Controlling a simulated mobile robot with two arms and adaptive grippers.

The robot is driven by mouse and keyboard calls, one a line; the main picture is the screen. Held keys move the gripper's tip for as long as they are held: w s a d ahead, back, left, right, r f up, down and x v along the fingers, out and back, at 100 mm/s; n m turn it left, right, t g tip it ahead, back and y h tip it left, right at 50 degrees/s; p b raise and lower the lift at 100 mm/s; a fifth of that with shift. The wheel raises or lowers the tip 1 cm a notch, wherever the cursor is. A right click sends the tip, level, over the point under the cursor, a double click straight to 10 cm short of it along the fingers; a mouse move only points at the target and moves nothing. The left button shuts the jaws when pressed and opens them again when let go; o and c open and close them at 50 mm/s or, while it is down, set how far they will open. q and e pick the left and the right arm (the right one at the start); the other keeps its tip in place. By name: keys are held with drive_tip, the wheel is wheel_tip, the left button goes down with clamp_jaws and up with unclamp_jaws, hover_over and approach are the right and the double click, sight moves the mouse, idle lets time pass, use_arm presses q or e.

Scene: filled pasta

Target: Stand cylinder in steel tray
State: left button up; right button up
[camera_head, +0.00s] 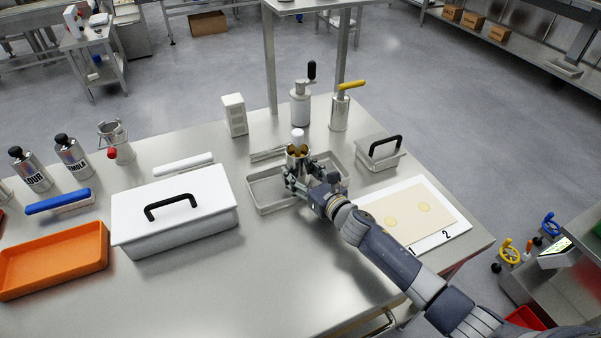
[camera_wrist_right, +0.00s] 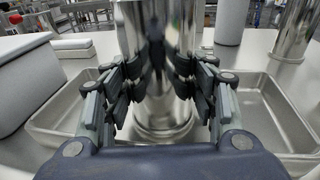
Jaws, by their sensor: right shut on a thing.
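The steel cylinder (camera_head: 298,152) is upright over the steel tray (camera_head: 265,208) in the head view. In the right wrist view the shiny cylinder (camera_wrist_right: 155,30) stands between the fingers, with the tray (camera_wrist_right: 272,105) around its lower end. My right gripper (camera_head: 300,172) is shut on the cylinder's side, with fingers on both sides in the wrist view (camera_wrist_right: 165,75). The cylinder's base looks at or very near the tray floor; I cannot tell whether it touches. The arm hides part of the tray. My left gripper is not in view.
Behind the tray stand a white box (camera_head: 234,115), a black-handled canister (camera_head: 300,105) and a yellow-handled cylinder (camera_head: 340,110). A lidded steel pan (camera_head: 378,153) and a white board (camera_head: 455,232) are right. A white lidded box (camera_head: 180,235) is left. The front table is clear.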

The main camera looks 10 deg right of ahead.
drive_tip(key=shift+f, duration=0.1)
drive_tip(key=o, duration=1)
drive_tip(key=shift+s, duration=0.15)
drive_tip(key=v, duration=1.1)
drive_tip(key=shift+s+d+b, duration=0.15)
drive_tip(key=shift+s+b, duration=0.2)
drive_tip(key=shift+r, duration=0.25)
